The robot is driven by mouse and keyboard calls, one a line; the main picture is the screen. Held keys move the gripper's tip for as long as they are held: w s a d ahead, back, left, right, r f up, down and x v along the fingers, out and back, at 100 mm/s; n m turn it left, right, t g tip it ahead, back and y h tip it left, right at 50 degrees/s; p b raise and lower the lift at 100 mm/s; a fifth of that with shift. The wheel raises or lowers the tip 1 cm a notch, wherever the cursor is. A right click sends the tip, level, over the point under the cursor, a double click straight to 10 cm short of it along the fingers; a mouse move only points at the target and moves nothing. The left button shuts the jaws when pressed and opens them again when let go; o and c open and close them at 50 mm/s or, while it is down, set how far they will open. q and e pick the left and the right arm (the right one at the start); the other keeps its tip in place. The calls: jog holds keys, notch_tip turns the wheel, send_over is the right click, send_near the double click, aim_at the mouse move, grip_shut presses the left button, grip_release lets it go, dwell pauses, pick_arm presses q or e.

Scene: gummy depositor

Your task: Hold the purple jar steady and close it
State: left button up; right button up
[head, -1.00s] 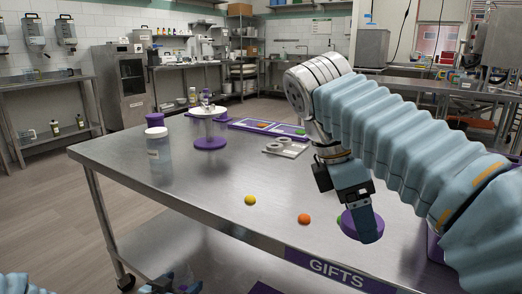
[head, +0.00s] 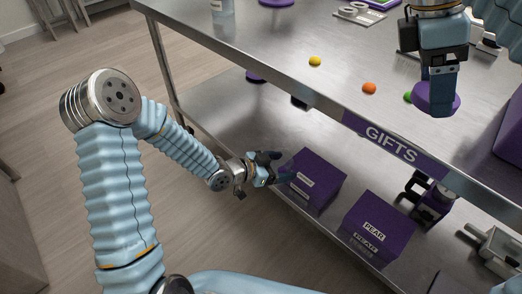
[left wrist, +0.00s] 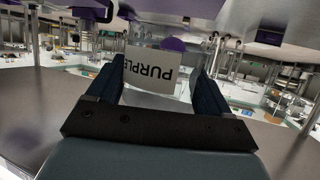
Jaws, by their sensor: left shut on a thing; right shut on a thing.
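My left gripper (head: 272,168) is in front of the table, below its top edge, at the left of the picture's middle. In the left wrist view, a white label reading PURPLE upside down sits between its fingers. I take this to be the purple jar (left wrist: 150,72); its clear body is hard to make out in the head view. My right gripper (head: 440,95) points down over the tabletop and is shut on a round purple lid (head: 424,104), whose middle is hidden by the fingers.
The steel table (head: 290,45) has a GIFTS sign (head: 390,138) on its front edge. Yellow (head: 315,61), orange (head: 369,88) and green (head: 407,97) gummies lie near that edge. Two purple boxes (head: 325,172) (head: 372,222) stand low beneath.

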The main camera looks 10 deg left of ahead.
pick_arm(q)
jog(key=shift+d+f+m+g+h, duration=0.25)
jog(key=shift+d+f+m+g, duration=0.1)
jog(key=shift+d+f, duration=0.3)
jog(key=shift+d+f+m+g+h, duration=0.25)
jog(key=shift+d+f+m+g, duration=0.15)
jog(key=shift+d, duration=0.4)
